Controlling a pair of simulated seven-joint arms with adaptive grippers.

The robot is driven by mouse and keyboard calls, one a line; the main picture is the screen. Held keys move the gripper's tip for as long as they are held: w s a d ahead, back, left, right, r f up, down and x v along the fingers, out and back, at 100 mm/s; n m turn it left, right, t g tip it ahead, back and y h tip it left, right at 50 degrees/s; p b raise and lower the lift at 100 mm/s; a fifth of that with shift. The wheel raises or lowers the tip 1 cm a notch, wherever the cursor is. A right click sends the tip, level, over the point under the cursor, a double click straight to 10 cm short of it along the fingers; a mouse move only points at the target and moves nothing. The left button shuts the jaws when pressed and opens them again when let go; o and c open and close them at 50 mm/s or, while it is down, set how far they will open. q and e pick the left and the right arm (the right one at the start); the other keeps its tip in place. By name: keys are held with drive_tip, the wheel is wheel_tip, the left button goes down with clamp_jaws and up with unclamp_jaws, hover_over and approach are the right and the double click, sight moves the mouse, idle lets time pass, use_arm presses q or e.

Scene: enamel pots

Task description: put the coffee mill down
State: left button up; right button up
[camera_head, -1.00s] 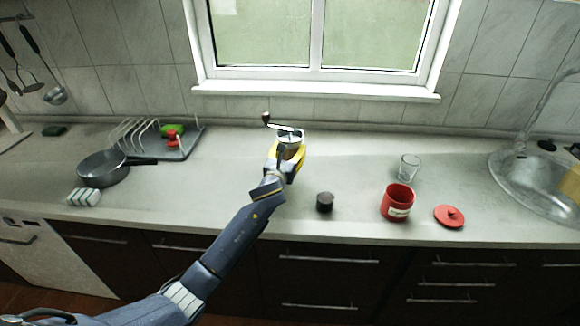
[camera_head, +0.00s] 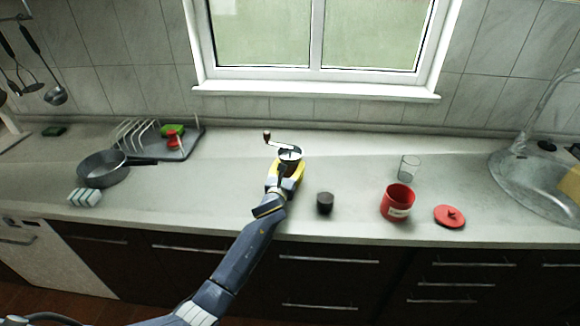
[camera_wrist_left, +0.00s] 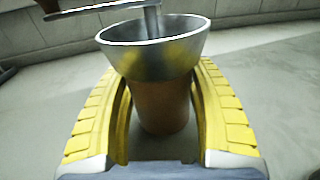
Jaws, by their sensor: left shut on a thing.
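The coffee mill (camera_head: 289,154) has a metal bowl top, a brown body and a crank with a dark knob. In the head view it stands upright at the middle of the worktop, in my left gripper (camera_head: 288,172). The left wrist view shows the mill (camera_wrist_left: 162,100) between the yellow fingers of the left gripper (camera_wrist_left: 163,125), which are shut around its brown body. My right gripper is not in view.
On the worktop (camera_head: 235,170), a dark lidded jar (camera_head: 325,203), red pot (camera_head: 397,203), red lid (camera_head: 450,216) and glass (camera_head: 409,168) stand to the right. A pan (camera_head: 103,172) and dish rack (camera_head: 165,142) are at left. Bare worktop lies around the mill.

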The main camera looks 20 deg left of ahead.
use_arm(q)
drive_tip(key=shift+f, duration=0.1)
drive_tip(key=o, duration=1.5)
drive_tip(key=shift+o, duration=0.2)
drive_tip(key=shift+s, duration=0.1)
drive_tip(key=s, duration=1.1)
drive_tip(key=shift+s, duration=0.4)
